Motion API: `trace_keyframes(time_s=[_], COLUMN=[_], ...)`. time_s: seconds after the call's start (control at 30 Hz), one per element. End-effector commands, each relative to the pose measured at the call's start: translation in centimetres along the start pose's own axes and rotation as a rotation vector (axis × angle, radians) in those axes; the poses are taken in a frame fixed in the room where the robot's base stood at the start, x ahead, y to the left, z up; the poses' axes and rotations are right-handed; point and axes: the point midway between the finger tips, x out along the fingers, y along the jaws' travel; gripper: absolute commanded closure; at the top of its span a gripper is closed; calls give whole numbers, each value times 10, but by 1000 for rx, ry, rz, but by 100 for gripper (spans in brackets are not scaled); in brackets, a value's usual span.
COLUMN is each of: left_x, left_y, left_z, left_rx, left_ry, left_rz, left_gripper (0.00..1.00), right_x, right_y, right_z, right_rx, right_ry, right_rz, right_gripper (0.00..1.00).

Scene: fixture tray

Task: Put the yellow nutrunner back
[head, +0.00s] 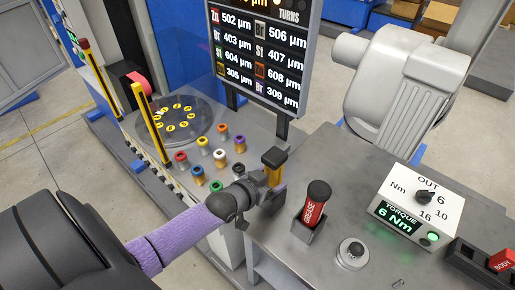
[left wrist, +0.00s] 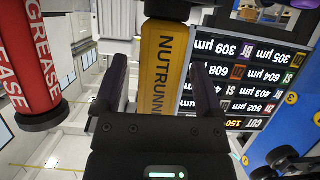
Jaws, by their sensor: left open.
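The yellow nutrunner (head: 274,174) stands roughly upright near the left edge of the grey table, with a dark cap on top. In the left wrist view its yellow body (left wrist: 162,65), lettered NUTRUNNER, lies between my two dark fingers. My left gripper (head: 270,190) is at the nutrunner; in the left wrist view its fingers (left wrist: 158,88) are apart, with a gap on each side of the body. The nutrunner's lower end is hidden behind my gripper, so I cannot tell what it rests in. My right gripper is not in view.
A red GREASE tube (head: 315,205) stands in a grey holder just right of my left gripper. A round knob (head: 352,252), a torque box (head: 418,208) and a dark tray (head: 480,265) are farther right. Several coloured pegs (head: 203,145) and a display board (head: 262,50) are behind.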

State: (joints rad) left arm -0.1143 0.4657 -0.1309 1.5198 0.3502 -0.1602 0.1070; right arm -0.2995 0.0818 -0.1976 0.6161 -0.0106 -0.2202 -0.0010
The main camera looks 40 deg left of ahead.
Motion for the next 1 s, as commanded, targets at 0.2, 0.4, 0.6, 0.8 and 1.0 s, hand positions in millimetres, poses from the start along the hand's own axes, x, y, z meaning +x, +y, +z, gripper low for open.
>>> trace_keyframes(time_s=[0.2,0.4,0.6,0.8,1.0], left_x=[-59,-97,-105,-112,-194], left_y=[0,0,0,3,76], left_z=[-3,-2,0,152,317], left_rx=[1,0,0,0,79], left_ry=[-3,-1,-3,-389,-933], left_rz=[0,0,-2,-89,3], left_gripper=[12,12,12,12,12], right_x=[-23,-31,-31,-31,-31], right_y=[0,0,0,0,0], right_z=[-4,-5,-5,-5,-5], right_rx=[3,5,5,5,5], right_ry=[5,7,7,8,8], right_rz=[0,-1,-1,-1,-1], right_gripper=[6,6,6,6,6])
